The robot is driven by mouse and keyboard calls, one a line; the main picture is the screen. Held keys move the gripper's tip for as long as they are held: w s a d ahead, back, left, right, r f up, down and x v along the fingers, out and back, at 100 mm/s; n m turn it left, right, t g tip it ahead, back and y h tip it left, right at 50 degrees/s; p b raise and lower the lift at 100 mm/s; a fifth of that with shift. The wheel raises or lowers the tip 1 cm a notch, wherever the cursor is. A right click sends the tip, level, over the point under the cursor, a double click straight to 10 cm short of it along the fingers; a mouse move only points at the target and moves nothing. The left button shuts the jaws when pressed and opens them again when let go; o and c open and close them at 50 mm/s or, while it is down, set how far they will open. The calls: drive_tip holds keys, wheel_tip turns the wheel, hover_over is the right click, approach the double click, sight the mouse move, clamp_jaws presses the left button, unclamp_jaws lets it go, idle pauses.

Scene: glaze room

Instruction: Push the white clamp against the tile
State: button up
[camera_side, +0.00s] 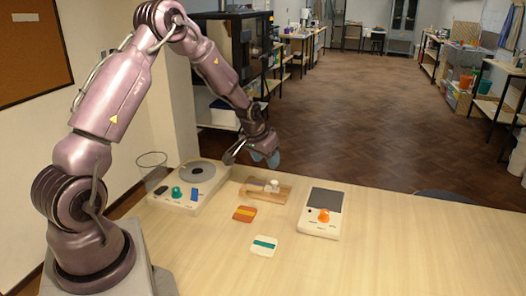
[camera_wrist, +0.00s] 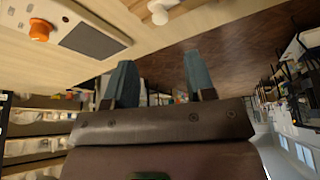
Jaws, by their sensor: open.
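The white clamp (camera_side: 274,185) is a small pale knob-like piece on a wooden board (camera_side: 285,196) near the table's far edge. It also shows at the top of the wrist view (camera_wrist: 159,14). An orange and yellow striped tile (camera_side: 244,213) lies in front of the board, and a white tile with a teal stripe (camera_side: 264,246) lies nearer. Whether another tile sits on the board is too small to tell. My gripper (camera_side: 266,159) is open and empty, with blue fingers, above and behind the board. It also shows in the wrist view (camera_wrist: 158,62), apart from the clamp.
A white wheel-like device (camera_side: 208,203) with a grey disc, green knob and blue switch stands left of the board. A white box (camera_side: 319,231) with a dark panel and orange knob (camera_side: 323,215) stands right. The table (camera_side: 400,250) is clear at the front right.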

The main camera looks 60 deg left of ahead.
drive_tip(key=shift+v, duration=1.65)
drive_tip(key=s+d+r+m+t+h, duration=0.1)
drive_tip(key=s+d+r+m, duration=0.3)
drive_tip(key=s+d+r, duration=1.5)
drive_tip(key=s+d, duration=0.3)
drive_tip(key=d, duration=0.1)
drive_tip(key=shift+r+h, duration=0.3)
drive_tip(key=shift+h, duration=0.1)
